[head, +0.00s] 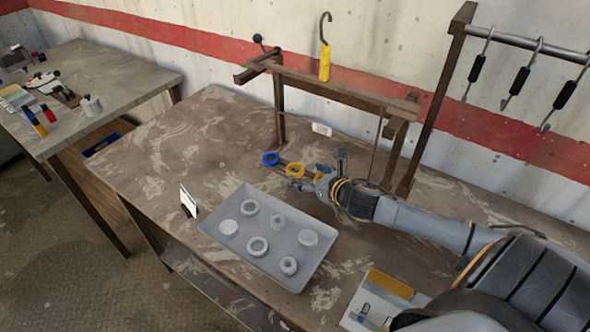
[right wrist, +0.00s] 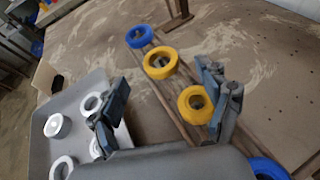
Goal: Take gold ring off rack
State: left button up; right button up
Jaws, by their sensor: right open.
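The rack is a low wooden rail on the table; it shows in the right wrist view (right wrist: 165,96). A far blue ring (head: 270,158) and a gold ring (head: 294,170) sit along it. In the right wrist view a gold ring (right wrist: 160,62) is farther along the rail and a second gold ring (right wrist: 196,104) is nearer. A near blue ring (right wrist: 268,168) is partly cut off. My right gripper (head: 308,180) is open and low over the rail. Its fingers (right wrist: 166,102) stand apart, with the nearer gold ring close to the right-hand finger. My left gripper is out of view.
A grey tray (head: 270,208) with several pale round parts lies in front of the rail. A wooden frame (head: 345,92) with a yellow-handled hook (head: 325,62) rises behind. The table's left part is clear.

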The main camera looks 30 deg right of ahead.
aim_at(296, 169)
jog(key=shift+p+x, duration=0.65)
jog(key=shift+x, duration=1.9)
jog(key=shift+s+f, duration=0.1)
jog(key=c, duration=1.3)
